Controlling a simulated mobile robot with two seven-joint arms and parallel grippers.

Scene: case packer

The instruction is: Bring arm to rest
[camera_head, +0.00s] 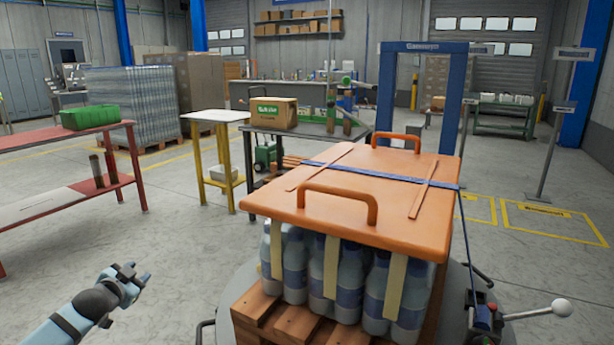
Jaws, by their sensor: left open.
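My left gripper (133,278) is at the lower left, at the end of my left arm that comes in from the bottom left corner. It is open and empty, over bare floor, well apart from everything else. My right gripper is not in view. To the right of my left gripper stands a load of water bottles (338,280) on a wooden pallet (275,318). An orange lid (365,190) with two handles covers the bottles, and a blue strap (385,177) runs across it.
A red table (60,135) with a green bin (90,117) stands at the left. A yellow-legged stand (218,116) and a dark table with a cardboard box (273,113) are behind the load. A ball-ended lever (560,308) sticks out at the lower right. Floor around my left gripper is clear.

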